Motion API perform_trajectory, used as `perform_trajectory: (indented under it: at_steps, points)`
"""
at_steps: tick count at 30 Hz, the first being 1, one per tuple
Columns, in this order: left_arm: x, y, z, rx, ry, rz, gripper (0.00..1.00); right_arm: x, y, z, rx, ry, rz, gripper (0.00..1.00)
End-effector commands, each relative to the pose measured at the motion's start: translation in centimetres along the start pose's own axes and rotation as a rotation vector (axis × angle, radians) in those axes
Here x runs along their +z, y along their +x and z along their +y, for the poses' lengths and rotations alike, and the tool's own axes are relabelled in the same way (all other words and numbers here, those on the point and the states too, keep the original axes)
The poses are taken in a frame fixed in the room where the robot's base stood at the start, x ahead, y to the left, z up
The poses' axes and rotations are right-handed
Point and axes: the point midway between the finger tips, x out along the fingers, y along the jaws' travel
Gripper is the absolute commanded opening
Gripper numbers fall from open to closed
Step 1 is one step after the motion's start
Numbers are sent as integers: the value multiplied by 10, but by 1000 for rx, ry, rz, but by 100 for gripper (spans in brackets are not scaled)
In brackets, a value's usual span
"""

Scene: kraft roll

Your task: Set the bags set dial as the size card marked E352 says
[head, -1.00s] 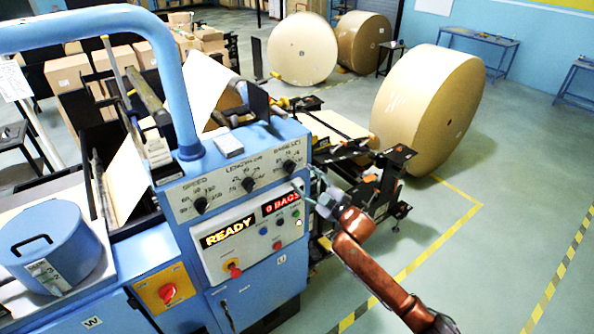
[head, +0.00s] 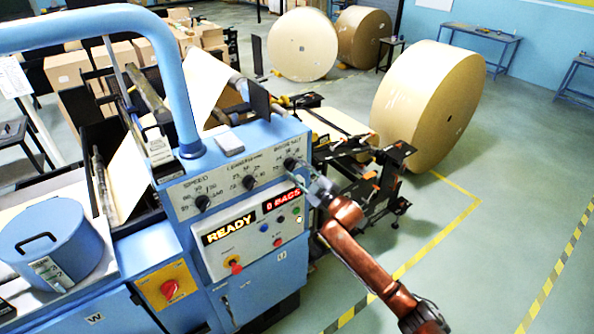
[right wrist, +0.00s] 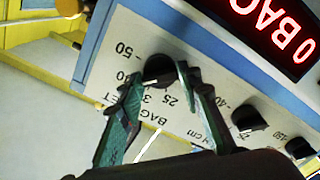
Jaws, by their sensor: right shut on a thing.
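The bags set dial (head: 291,163) is a black knob at the right end of the blue machine's sloping panel. It also shows in the right wrist view (right wrist: 159,70), with numbers such as 50, 30 and 25 around it. My right gripper (head: 310,180) is at this dial; in the right wrist view its two fingers (right wrist: 158,78) close on either side of the knob. The dial's pointer cannot be read clearly. My left gripper is not in view. No card readable as E352 shows.
The length dial (head: 248,182) and speed dial (head: 202,202) sit left along the panel. Below, the displays read READY (head: 229,229) and 0 BAGS (head: 282,200). Buttons and a red knob (head: 236,267) lie under them. Open floor lies to the right.

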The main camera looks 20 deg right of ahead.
Motion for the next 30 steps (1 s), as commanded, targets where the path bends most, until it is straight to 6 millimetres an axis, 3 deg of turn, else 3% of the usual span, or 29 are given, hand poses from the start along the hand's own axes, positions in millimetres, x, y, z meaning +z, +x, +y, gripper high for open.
perform_trajectory:
  at_steps: [9, 20, 30]
  points:
    - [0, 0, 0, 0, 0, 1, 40, 0, 0, -1, -1, 0, 0, 8]
    - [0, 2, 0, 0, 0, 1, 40, 1, 0, -1, -2, -81, 0, 8]
    - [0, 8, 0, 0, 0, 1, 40, 1, 0, 0, -1, -349, 0, 8]
